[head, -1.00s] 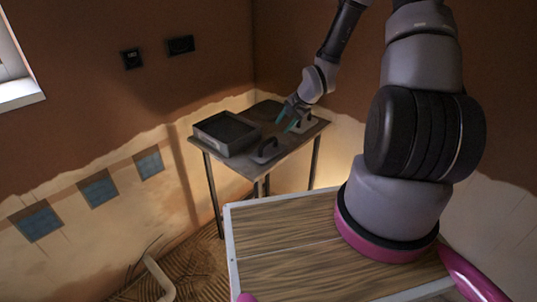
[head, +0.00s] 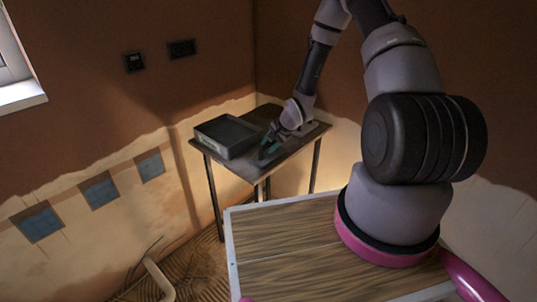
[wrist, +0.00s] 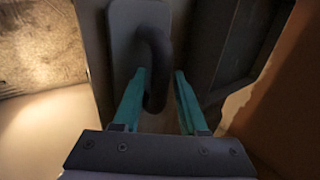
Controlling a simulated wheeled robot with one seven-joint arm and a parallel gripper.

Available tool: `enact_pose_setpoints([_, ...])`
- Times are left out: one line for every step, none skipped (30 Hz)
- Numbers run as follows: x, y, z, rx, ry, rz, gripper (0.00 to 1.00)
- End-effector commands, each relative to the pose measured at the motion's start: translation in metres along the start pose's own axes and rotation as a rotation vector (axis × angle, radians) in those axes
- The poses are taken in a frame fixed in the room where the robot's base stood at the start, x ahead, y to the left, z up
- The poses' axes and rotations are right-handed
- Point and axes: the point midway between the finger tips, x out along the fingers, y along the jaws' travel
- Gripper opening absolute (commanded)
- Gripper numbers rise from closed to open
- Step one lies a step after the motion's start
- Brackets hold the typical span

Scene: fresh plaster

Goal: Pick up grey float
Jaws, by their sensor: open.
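The grey float, with a flat grey plate (wrist: 124,30) and a dark arched handle (wrist: 157,60), lies on the small table (head: 235,168). In the head view the float (head: 263,158) is near the table's front edge, partly covered by my gripper (head: 269,143). In the wrist view my gripper (wrist: 161,78) is open, its teal fingers either side of the handle.
A dark rectangular tray (head: 227,153) stands on the table left of the float; its rim (wrist: 207,50) is close by the right finger in the wrist view. Another float (head: 312,129) lies at the table's right, partly hidden by my arm. Walls enclose the corner behind.

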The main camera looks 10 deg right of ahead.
Motion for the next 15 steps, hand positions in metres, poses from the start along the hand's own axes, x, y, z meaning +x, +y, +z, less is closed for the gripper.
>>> enact_pose_setpoints([0.0021, -0.0001, 0.0005, -0.001, -0.001, 0.000, 0.42])
enact_pose_setpoints([0.0025, 0.0000, 0.0005, -0.001, -0.001, 0.000, 0.42])
enact_pose_setpoints([0.0026, 0.0000, 0.0004, 0.000, -0.001, 0.000, 0.42])
enact_pose_setpoints([0.0025, 0.0000, 0.0004, 0.000, -0.001, 0.000, 0.42])
enact_pose_setpoints([0.0024, 0.0000, 0.0003, 0.000, 0.000, 0.000, 0.42])
enact_pose_setpoints([0.0023, 0.0000, 0.0003, 0.000, 0.000, 0.000, 0.42])
enact_pose_setpoints([0.0023, 0.0000, 0.0004, 0.000, -0.001, 0.000, 0.42])
enact_pose_setpoints([0.0022, 0.0000, 0.0004, 0.000, -0.001, 0.000, 0.34])
enact_pose_setpoints([0.0022, 0.0000, 0.0004, 0.000, -0.001, 0.000, 0.19])
enact_pose_setpoints([0.0021, 0.0000, 0.0004, 0.000, -0.001, 0.000, 0.08])
enact_pose_setpoints([0.0021, 0.0000, 0.0004, 0.000, -0.001, 0.000, 0.00])
enact_pose_setpoints([0.0021, 0.0000, 0.0004, 0.000, -0.001, 0.000, 0.00])
enact_pose_setpoints([0.0021, 0.0000, 0.0004, 0.000, -0.001, 0.000, 0.00])
enact_pose_setpoints([0.0020, -0.0003, 0.0003, 0.000, 0.000, 0.000, 0.00])
enact_pose_setpoints([0.0020, -0.0003, 0.0003, 0.000, -0.001, 0.000, 0.00])
